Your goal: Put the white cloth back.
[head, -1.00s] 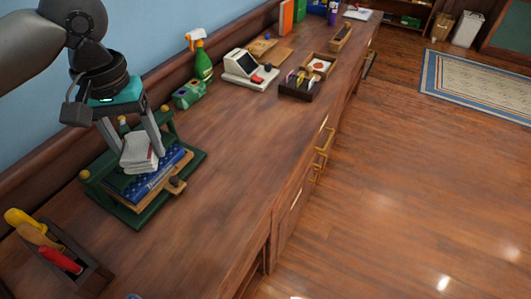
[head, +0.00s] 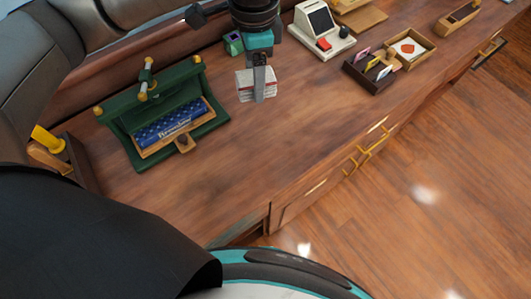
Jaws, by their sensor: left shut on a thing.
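The white cloth (head: 246,86) is a small folded stack with reddish lines along its edge. My left gripper (head: 259,97) is shut on it, with one finger showing in front of the cloth. The cloth is over the wooden counter, to the right of a green stand (head: 213,119). I cannot tell whether it touches the counter. The green stand has yellow knobs and holds a blue patterned item (head: 170,124) in a wooden tray. My right gripper is not in view.
A white register-like machine (head: 319,30) stands behind and to the right of the cloth. A dark card holder (head: 370,72) and a wooden box (head: 408,48) are further right. A tool box (head: 82,165) is at left. The counter (head: 270,145) is clear in front of the cloth.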

